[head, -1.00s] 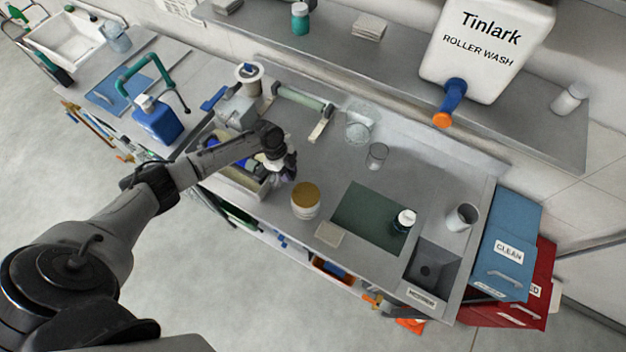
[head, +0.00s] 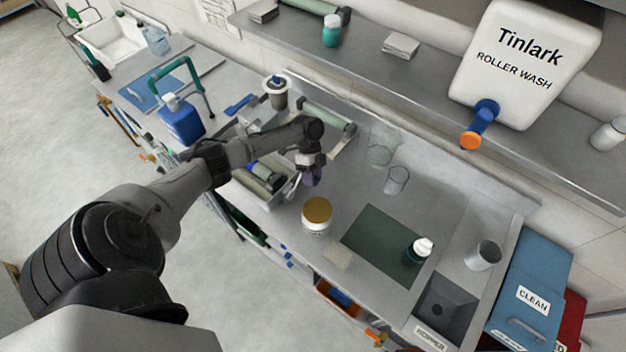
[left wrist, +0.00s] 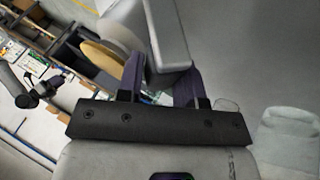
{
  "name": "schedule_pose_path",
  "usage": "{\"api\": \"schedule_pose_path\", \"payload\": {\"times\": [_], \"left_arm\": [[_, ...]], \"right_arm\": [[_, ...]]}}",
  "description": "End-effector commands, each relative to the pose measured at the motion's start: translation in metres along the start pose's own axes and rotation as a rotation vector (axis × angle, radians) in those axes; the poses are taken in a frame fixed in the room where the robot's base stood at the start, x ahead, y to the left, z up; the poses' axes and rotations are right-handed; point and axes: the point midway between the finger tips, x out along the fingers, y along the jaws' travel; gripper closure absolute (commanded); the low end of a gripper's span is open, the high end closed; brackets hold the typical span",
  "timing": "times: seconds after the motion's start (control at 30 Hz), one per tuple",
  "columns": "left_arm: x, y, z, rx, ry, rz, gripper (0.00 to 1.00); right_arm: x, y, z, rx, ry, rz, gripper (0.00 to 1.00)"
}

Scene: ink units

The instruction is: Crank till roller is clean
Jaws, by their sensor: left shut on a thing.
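The ink unit (head: 240,190) is an open grey tray on the bench, with a dark and greenish roller (head: 262,172) lying in it. Blue shows near the roller's end. My left gripper (head: 312,176) is at the unit's right end, behind the jar. In the left wrist view its two dark purple fingers (left wrist: 160,85) close around a grey bar (left wrist: 166,35), apparently the crank. The crank's grip between the fingers is mostly hidden. My right gripper (left wrist: 55,84) seems to show small at the left of the left wrist view; its jaws are unclear.
A blue bottle (head: 181,120) is to the left. Clear beakers (head: 396,180), a green mat (head: 385,240) and a hopper (head: 445,300) are to the right.

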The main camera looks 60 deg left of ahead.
Motion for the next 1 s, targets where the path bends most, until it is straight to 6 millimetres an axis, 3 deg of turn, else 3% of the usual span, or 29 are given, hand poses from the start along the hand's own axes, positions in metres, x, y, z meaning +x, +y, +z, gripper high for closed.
{"api": "schedule_pose_path", "payload": {"times": [0.47, 0.5, 0.7, 1.0], "left_arm": [[-0.0004, -0.0025, 0.0011, 0.001, -0.001, -0.008, 1.00], [-0.0004, -0.0025, 0.0011, 0.000, -0.001, -0.008, 0.64], [-0.0004, -0.0019, 0.0009, 0.000, -0.001, -0.006, 0.47], [-0.0045, -0.0018, 0.0008, 0.000, 0.000, -0.004, 0.47]], "right_arm": [[0.0016, -0.0011, 0.0002, 0.004, 0.001, -0.003, 0.57], [0.0016, -0.0011, 0.0003, 0.004, 0.001, -0.003, 0.57], [0.0015, -0.0007, 0.0004, 0.003, 0.001, -0.002, 0.57], [0.0022, 0.0015, 0.0011, -0.005, -0.001, 0.004, 0.57]]}}
